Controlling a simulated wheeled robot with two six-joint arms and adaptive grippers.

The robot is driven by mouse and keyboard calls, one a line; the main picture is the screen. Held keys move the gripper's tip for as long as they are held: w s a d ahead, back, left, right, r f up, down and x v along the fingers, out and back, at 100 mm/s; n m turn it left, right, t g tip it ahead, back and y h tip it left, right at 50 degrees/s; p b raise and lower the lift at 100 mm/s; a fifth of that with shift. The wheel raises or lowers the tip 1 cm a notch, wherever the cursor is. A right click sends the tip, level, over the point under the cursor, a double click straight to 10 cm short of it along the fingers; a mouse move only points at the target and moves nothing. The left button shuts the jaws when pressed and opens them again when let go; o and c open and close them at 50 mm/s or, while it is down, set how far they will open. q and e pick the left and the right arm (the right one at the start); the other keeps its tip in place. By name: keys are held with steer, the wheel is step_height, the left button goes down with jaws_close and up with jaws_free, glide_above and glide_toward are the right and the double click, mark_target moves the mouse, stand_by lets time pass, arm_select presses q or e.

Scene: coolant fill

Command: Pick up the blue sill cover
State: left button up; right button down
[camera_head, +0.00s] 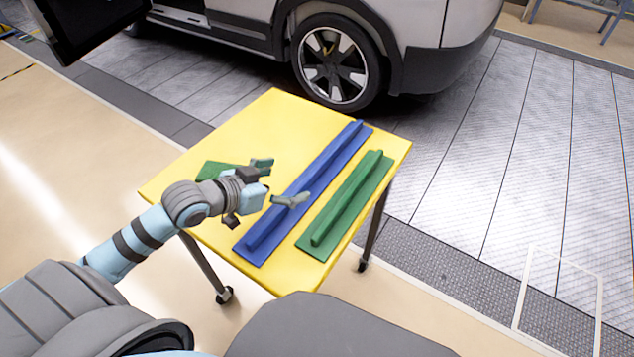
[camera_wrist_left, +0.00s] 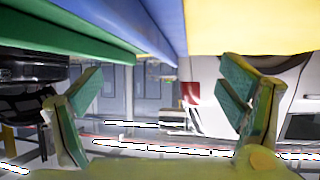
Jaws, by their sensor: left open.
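The blue sill cover (camera_head: 310,186) is a long flat strip with a raised rib along its middle. It lies lengthwise on the yellow table (camera_head: 270,112). In the wrist view, the blue cover (camera_wrist_left: 158,22) crosses the top between the fingers. My left gripper (camera_head: 277,182) is open and empty beside the blue cover's left edge; one finger overlaps the cover in the picture. Whether it touches is unclear. Both fingers of the gripper (camera_wrist_left: 162,92) show spread apart in the wrist view. My right gripper is not in view.
A green sill cover (camera_head: 346,204) lies parallel, right of the blue one; it also shows in the wrist view (camera_wrist_left: 60,38). Another green piece (camera_head: 213,170) is partly hidden behind my left wrist. A vehicle (camera_head: 400,45) stands behind the table. The table's far left is clear.

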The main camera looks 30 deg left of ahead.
mark_target(311, 171)
arm_select(q)
steer(key=b+x, duration=0.1)
steer(key=x, duration=0.5)
steer(key=b+x, duration=0.1)
steer(key=x, duration=0.3)
steer(key=shift+w+d+r+b, duration=0.1)
steer(key=shift+w+r+b, duration=0.05)
steer(key=shift+r+b, duration=0.2)
steer(key=c, duration=2.1)
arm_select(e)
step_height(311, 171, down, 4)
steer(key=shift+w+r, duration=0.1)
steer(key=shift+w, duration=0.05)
arm_select(q)
steer(key=shift+o, duration=0.2)
steer(key=shift+r, duration=0.1)
